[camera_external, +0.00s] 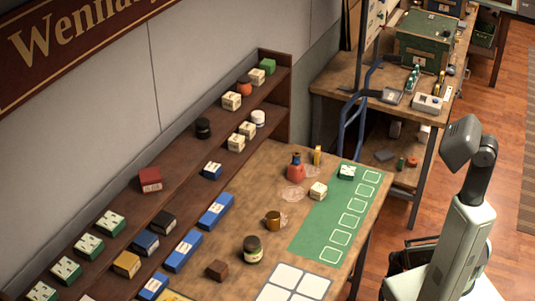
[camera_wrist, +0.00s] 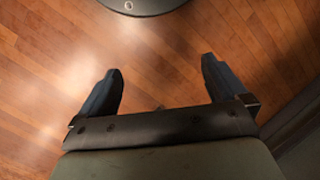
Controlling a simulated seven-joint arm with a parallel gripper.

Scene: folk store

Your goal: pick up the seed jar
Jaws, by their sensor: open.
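A dark jar (camera_external: 252,249) with a pale label and a dark lid stands upright on the wooden table in the external view, and it looks most like the seed jar.
Shelves (camera_external: 271,93) with boxes line the wall.

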